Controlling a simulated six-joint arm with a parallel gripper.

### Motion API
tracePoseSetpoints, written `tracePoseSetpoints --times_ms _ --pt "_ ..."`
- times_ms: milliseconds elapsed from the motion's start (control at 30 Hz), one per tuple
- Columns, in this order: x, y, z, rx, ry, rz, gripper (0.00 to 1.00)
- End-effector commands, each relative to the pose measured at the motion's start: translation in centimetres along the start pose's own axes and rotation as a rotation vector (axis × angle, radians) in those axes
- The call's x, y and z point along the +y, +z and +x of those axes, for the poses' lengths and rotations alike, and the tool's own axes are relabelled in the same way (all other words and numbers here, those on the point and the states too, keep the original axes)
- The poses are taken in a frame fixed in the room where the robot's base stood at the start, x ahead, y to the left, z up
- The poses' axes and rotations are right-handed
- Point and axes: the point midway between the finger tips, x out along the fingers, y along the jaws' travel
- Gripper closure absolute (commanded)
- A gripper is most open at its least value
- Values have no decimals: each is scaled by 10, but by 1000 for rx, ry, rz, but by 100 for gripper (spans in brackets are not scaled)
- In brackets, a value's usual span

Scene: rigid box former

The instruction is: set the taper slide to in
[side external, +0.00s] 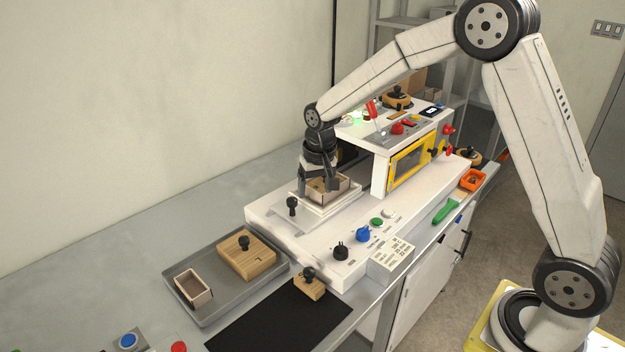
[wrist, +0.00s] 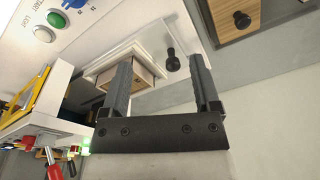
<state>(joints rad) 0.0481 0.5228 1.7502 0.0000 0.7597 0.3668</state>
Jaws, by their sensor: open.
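A white slide plate with an upright black knob (side external: 292,205) lies on the left of the white machine's deck; I take it for the taper slide, though no label is readable. The knob also shows in the wrist view (wrist: 172,52), between my two fingers in the picture. A small open wooden box (side external: 340,186) sits on the white raised block right behind the plate. My gripper (side external: 319,184) is open and empty, pointing down over this box; whether the fingers touch it I cannot tell. In the wrist view (wrist: 162,62) the left finger hides part of the box (wrist: 144,82).
The machine's front carries a black knob (side external: 341,252), a blue knob (side external: 363,234) and a green button (side external: 377,222). A yellow-framed opening (side external: 410,158) stands behind. A grey tray (side external: 222,312) holds a wooden block (side external: 262,262) and a small box (side external: 193,287).

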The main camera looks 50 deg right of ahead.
Motion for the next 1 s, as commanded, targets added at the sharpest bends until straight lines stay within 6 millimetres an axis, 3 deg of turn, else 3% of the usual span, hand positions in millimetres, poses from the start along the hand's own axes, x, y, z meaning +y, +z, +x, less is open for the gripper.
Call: tracePoseSetpoints --times_ms 200,500,700,1000 --pt "-8 -43 13 -31 15 111 21" --pt "-15 -90 32 -68 38 260 21" --pt "-16 -110 42 -86 52 338 21" --pt "-16 -117 46 -94 58 373 21"
